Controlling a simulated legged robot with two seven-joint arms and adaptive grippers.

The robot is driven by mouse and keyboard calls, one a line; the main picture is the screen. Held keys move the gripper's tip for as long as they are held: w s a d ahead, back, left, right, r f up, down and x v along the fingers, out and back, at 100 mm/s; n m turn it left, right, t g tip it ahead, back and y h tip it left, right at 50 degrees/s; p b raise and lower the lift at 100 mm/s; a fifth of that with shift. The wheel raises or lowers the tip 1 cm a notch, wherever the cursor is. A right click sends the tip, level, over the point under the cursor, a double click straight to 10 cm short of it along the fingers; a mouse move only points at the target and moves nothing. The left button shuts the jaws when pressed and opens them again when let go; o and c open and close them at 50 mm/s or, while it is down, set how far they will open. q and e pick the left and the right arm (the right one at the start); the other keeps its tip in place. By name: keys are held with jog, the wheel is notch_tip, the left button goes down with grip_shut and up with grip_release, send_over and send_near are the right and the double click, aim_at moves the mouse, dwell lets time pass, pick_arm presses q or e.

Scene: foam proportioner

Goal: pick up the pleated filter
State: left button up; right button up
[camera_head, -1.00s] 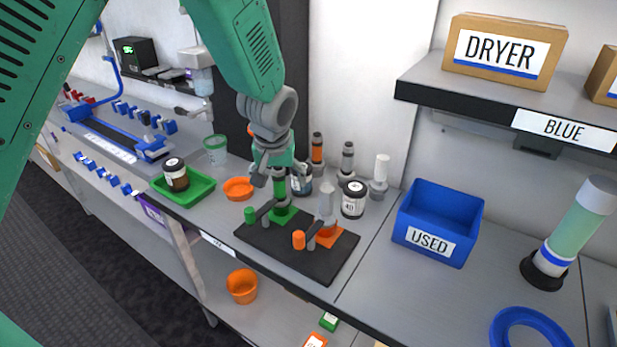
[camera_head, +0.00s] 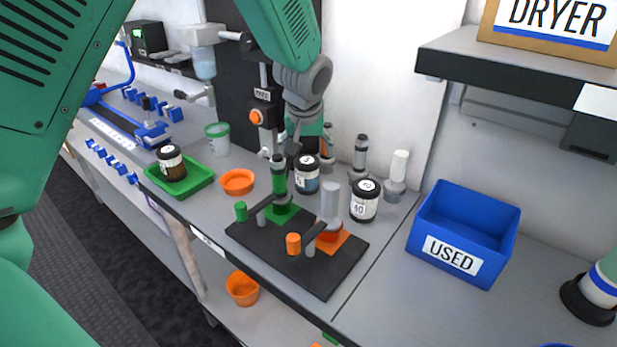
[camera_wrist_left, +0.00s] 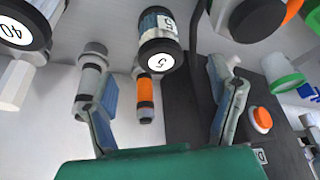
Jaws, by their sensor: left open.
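No part is labelled as the pleated filter, and I see no clear pleats. Upright cartridge-like parts stand at the back of the bench: a white-topped one (camera_head: 398,172), a grey one (camera_head: 360,155) and an orange-banded one (camera_wrist_left: 145,98). My left gripper (camera_head: 304,150) is open and empty, pointing down above the back of the bench, behind the green-based post (camera_head: 279,180). In the wrist view, the orange-banded part shows between its spread fingers (camera_wrist_left: 160,88), and the grey part (camera_wrist_left: 91,72) lies beside the left finger. I cannot tell the depth between them. My right gripper is out of view.
Jar 5 (camera_head: 306,180) and jar 40 (camera_head: 364,207) stand close by. A black plate (camera_head: 300,265) with green and orange stations is in front. A blue USED bin (camera_head: 465,232) is right, under a shelf (camera_head: 520,62). A green tray (camera_head: 205,180) and orange dish (camera_head: 238,182) are left.

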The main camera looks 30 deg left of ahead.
aim_at(307, 172)
pick_arm(q)
jog(key=x, duration=1)
jog(key=shift+w+r+b, duration=0.1)
jog(key=shift+w+b, duration=0.05)
jog(key=shift+b, duration=0.15)
jog(key=shift+r, duration=0.1)
jog(key=c, duration=1.3)
